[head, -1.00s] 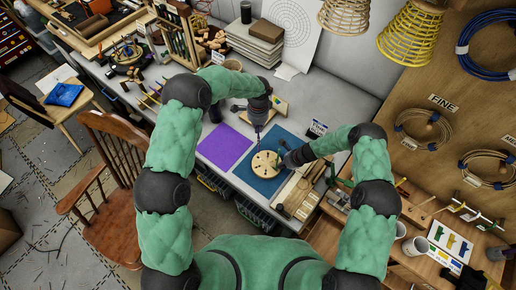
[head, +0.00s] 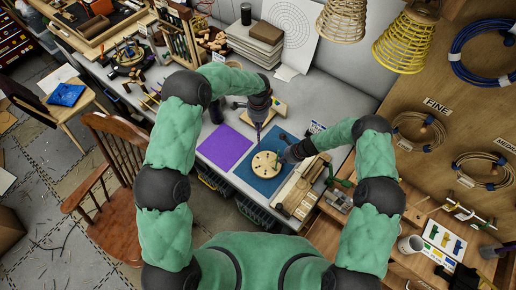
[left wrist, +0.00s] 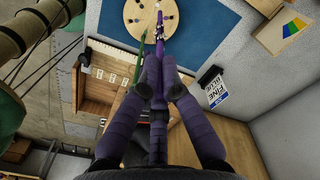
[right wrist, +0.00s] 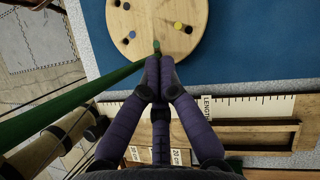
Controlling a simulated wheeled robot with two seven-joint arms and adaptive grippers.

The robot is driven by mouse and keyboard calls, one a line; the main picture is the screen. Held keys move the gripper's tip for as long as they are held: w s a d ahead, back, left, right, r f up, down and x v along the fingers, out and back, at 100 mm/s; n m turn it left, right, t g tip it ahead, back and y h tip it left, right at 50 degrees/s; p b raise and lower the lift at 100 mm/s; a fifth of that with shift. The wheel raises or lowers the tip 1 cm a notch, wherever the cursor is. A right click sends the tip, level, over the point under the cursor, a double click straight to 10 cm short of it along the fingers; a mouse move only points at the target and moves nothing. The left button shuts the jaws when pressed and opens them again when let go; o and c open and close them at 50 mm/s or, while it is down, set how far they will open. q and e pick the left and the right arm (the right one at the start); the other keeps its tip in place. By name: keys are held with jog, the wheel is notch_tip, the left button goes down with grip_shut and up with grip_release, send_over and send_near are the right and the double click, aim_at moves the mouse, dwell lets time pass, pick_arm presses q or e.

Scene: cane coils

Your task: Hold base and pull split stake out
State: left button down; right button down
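The round wooden base (head: 267,165) lies on the blue mat (head: 256,185) and has small coloured spots, clearest in the right wrist view (right wrist: 160,15). My left gripper (head: 259,122) is above its far side, fingers together around a slim purple piece (left wrist: 160,45) that reaches over the base. My right gripper (right wrist: 157,68) is at the base's right edge, fingertips together. The green stake also shows beside the purple piece in the left wrist view (left wrist: 138,65).
A purple mat (head: 225,147) lies left of the blue mat. A wooden length board (right wrist: 250,110) lies beside the blue mat. A "FINE BLUE" sign (left wrist: 216,92) stands close by. A wooden chair (head: 118,165) stands left of the bench.

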jog(key=v, duration=1.2)
jog(key=shift+s+f, duration=0.1)
